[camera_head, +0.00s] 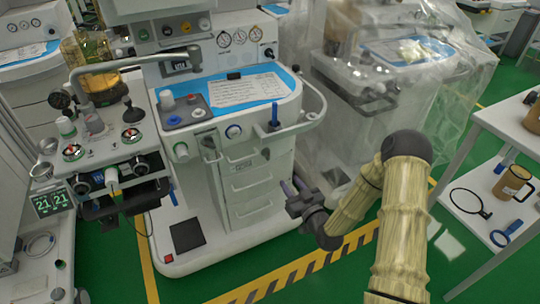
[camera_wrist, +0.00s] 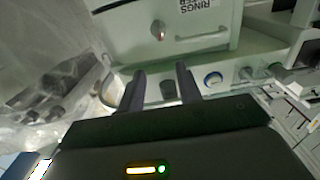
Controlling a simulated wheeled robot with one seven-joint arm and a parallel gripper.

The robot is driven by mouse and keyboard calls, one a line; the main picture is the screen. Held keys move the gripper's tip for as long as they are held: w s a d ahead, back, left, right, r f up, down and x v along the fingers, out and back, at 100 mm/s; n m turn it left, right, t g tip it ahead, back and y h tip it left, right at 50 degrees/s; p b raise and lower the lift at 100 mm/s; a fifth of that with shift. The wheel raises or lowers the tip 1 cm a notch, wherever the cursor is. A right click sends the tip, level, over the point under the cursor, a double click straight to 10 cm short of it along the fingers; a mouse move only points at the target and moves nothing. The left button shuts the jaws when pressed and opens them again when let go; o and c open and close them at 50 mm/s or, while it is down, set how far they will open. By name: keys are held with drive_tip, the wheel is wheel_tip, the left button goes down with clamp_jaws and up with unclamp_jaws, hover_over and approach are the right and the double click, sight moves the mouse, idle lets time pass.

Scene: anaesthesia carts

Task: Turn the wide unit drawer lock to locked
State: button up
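The anaesthesia cart's drawer unit (camera_head: 250,184) stands in the middle of the head view, its drawers stacked and apparently closed. In the wrist view, which looks upside down, a drawer front (camera_wrist: 225,35) carries a label ending in "RINGS", a handle and a small round metallic lock (camera_wrist: 158,32). I cannot tell which way the lock is turned. My gripper (camera_wrist: 160,70) is open, with its two dark fingers apart and nothing between them. In the head view my gripper (camera_head: 291,186) is just right of the drawers, apart from the lock.
Above the drawers are a blue-ringed knob (camera_head: 233,131), a worktop with a paper sheet (camera_head: 245,90) and a curved side rail (camera_head: 312,110). A plastic-covered cart (camera_head: 385,95) stands behind right. A white shelf table (camera_head: 510,120) holds mugs at right. Green floor is open in front.

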sight(269, 153)
drive_tip(key=b+x, duration=0.1)
drive_tip(key=x, duration=1.5)
drive_tip(key=shift+s+b, duration=0.1)
drive_tip(key=shift+b, duration=0.3)
clamp_jaws()
